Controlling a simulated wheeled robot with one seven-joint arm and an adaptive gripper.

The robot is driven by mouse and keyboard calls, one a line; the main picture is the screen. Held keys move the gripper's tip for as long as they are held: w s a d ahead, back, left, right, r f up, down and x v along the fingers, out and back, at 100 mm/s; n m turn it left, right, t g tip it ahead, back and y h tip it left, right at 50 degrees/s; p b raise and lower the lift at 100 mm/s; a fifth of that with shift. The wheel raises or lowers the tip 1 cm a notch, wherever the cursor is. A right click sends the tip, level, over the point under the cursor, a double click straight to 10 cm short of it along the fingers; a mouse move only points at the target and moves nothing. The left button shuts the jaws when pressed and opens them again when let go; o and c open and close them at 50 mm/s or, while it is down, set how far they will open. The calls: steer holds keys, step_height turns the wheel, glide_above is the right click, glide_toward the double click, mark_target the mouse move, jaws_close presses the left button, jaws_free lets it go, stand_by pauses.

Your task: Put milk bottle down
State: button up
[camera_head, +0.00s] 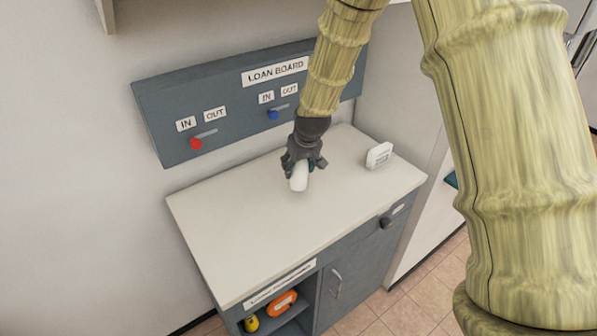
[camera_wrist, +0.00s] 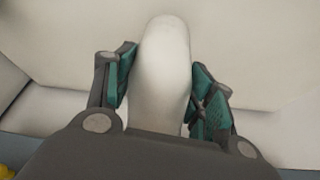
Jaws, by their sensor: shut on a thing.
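My gripper (camera_head: 301,168) is shut on the white milk bottle (camera_head: 299,178), over the pale countertop (camera_head: 262,225). In the wrist view the bottle (camera_wrist: 164,70) lies between the two green-padded fingers of my gripper (camera_wrist: 165,85), its rounded end pointing away from the palm. The fingers hide parts of its sides, and the palm hides its near end. I cannot tell whether the bottle touches the countertop.
A small white box-shaped item (camera_head: 379,155) stands at the right back of the countertop. The loan board (camera_head: 240,95) with red and blue knobs is on the wall behind. An open shelf below holds an orange item (camera_head: 282,303) and a yellow one (camera_head: 251,323). The countertop's left and front are clear.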

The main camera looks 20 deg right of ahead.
mark_target(299, 174)
steer(key=shift+f+p, duration=0.95)
steer(key=shift+f, duration=0.8)
steer(key=o, duration=1.6)
steer(key=shift+f, duration=0.15)
steer(key=shift+c, duration=0.2)
steer(key=shift+s, duration=0.1)
steer(key=shift+b+v, duration=1.7)
steer(key=shift+v, duration=4.25)
steer(key=shift+s, duration=0.1)
